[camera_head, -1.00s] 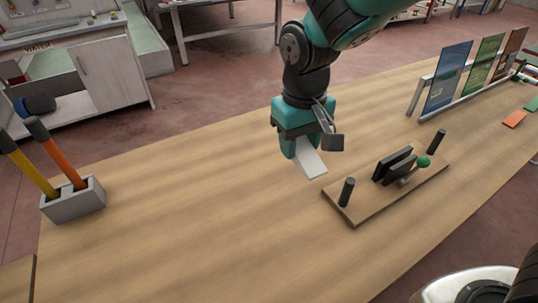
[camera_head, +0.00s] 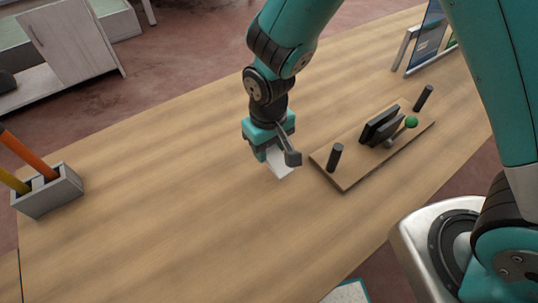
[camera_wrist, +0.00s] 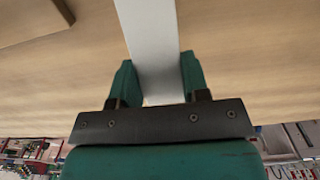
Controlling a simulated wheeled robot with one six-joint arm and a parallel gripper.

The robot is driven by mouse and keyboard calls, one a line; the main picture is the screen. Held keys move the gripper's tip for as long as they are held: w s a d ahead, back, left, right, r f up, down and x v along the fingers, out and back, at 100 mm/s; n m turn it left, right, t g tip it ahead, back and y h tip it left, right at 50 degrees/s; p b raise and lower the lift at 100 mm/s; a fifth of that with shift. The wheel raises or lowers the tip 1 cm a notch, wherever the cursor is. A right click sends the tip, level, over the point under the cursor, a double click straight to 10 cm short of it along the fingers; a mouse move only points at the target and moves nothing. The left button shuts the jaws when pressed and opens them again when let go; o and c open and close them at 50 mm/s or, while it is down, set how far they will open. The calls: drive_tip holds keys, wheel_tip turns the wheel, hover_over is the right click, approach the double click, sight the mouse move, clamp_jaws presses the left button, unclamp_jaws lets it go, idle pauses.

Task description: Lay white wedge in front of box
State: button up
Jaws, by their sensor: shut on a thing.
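The white wedge (camera_head: 281,167) is a long flat white piece held in my gripper (camera_head: 272,155), sticking out below the fingers. In the wrist view the white wedge (camera_wrist: 150,35) runs between the two green fingers of my gripper (camera_wrist: 155,78), which are shut on it. Its far end is outside that view. It is low over the table; I cannot tell whether it touches the wood. The grey box (camera_head: 48,196) stands at the left of the table, well apart from my gripper, with a yellow and an orange handle sticking up out of it.
A wooden fixture board (camera_head: 345,178) with dark posts, a dark clamp and a green ball knob lies just right of my gripper. A panel rack (camera_head: 405,48) stands at the back right. The wooden table (camera_head: 170,215) is clear between box and gripper.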

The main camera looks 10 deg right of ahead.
sight(269, 159)
drive_tip(key=shift+f, duration=2.1)
drive_tip(key=shift+f, duration=0.1)
drive_tip(key=o, duration=1)
drive_tip(key=shift+c, duration=0.2)
